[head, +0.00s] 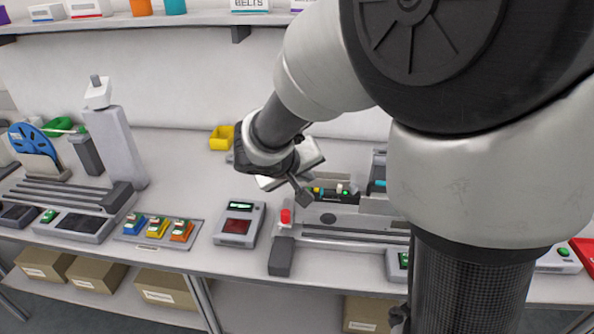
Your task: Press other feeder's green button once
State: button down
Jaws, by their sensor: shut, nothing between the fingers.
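A feeder with long rails (70,192) stands at the left of the bench, with a green button (49,216) on its front panel. A second feeder (345,236) stands at the centre, partly behind my arm. Another green button (404,260) is on a panel at its front right, partly covered by my arm. A third green button (564,252) is on a panel at the far right. My gripper (306,201) points down above the second feeder's left end, near a red-topped post (286,216). It is shut and empty, apart from all these buttons.
A device with a dark red screen (238,227) and a tray (180,241) of blue, yellow and orange blocks stand between the feeders. A tall grey column (115,147) rises behind the left feeder. A yellow bin (221,138) sits behind. A shelf (200,20) runs above.

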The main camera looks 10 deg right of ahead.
jog(key=shift+f, duration=0.15)
jog(key=shift+f+b, duration=0.3)
jog(key=shift+b, duration=0.5)
jog(key=shift+f+b, duration=0.25)
jog(key=shift+b, duration=0.25)
jog(key=shift+r, duration=0.1)
dwell(0.4)
jog(key=shift+r, duration=0.65)
notch_tip(320, 180, up, 5)
jog(key=p, duration=0.3)
dwell(0.5)
